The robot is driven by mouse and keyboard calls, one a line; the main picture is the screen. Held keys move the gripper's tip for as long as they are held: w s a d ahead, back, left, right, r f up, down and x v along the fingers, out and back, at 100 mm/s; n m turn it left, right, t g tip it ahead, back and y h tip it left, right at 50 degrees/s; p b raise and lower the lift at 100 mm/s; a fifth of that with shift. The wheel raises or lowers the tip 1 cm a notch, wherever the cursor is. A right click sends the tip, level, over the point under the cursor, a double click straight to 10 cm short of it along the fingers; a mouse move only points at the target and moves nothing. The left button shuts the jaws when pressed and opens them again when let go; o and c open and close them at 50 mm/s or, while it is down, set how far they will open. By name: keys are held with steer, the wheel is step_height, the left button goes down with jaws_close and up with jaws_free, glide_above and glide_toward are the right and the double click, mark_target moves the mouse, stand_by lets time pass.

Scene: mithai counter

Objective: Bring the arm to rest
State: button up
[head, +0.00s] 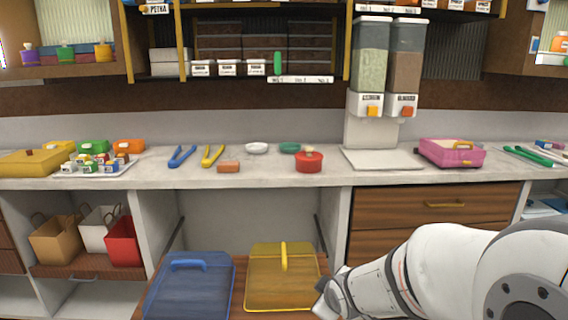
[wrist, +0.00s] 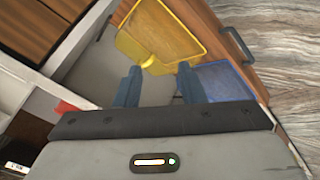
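My arm reaches in from the right of the head view, over the front of the lower cabinets. In the wrist view, my gripper (wrist: 158,84) shows two blue fingers set well apart, with nothing held between them. The yellow lidded box (wrist: 165,35) lies beyond the fingertips, and the blue box (wrist: 228,82) lies to the right of them. In the head view the yellow box (head: 283,280) and the blue box (head: 188,288) sit side by side, low in front of the counter. The fingers cannot be made out in the head view.
The counter (head: 300,188) carries blue tongs (head: 182,156), yellow tongs (head: 212,156), a red pot (head: 309,162), a pink box (head: 452,152) and a dispenser (head: 371,128). Bags (head: 122,242) stand on a lower left shelf. Wooden drawers (head: 400,214) are behind my arm.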

steer(key=s+d+r+m+g+p, duration=0.2)
steer(key=s+r+m+p, duration=0.3)
steer(key=s+r, duration=0.4)
steer(key=s+d+r+m+g+h+p, duration=0.1)
steer(key=s+d+r+m+g+p, duration=0.2)
steer(key=s+r+m+p, duration=0.2)
steer(key=s+r+p, duration=0.3)
steer(key=s+r, duration=0.2)
steer(key=r, duration=0.1)
steer(key=shift+r+g, duration=0.35)
steer(key=shift+g, duration=0.05)
